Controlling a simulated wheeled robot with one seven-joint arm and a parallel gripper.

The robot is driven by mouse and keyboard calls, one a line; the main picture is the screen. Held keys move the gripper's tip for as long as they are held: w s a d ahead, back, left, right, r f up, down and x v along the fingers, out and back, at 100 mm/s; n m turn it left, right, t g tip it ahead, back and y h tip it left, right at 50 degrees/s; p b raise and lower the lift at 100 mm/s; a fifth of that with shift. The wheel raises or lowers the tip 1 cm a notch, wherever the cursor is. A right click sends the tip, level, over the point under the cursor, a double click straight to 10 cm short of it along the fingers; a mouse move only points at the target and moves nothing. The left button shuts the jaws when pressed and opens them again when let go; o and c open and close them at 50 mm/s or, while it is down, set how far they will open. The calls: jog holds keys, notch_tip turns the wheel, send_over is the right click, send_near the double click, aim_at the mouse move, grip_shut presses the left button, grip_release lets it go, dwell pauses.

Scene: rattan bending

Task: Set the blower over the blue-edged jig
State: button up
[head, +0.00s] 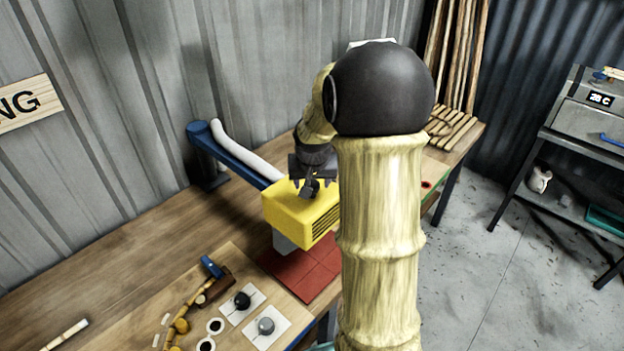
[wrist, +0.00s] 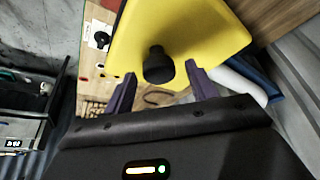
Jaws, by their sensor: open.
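The blower is a yellow box (head: 296,212) with dark vent slots and a grey nozzle below, carried on a blue swing arm (head: 246,160). My gripper (head: 313,184) is over its top. In the wrist view my open fingers (wrist: 161,86) stand on either side of a black knob (wrist: 157,64) on the yellow blower (wrist: 190,30); I cannot tell whether they touch it. The blower hangs over red tiles (head: 308,272). A wooden jig board (head: 130,312) with a curved cane piece lies at the near left; a strip of blue shows at its near right edge.
A wooden bench (head: 60,270) runs along the corrugated wall, with a white hose by the blue arm. My arm hides part of the bench's right side. Wood strips (head: 452,128) lie at the far right end. A grey shelf unit (head: 580,140) stands apart at right.

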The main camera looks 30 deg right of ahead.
jog(key=shift+f, duration=0.15)
grip_shut()
jog(key=shift+a, duration=0.1)
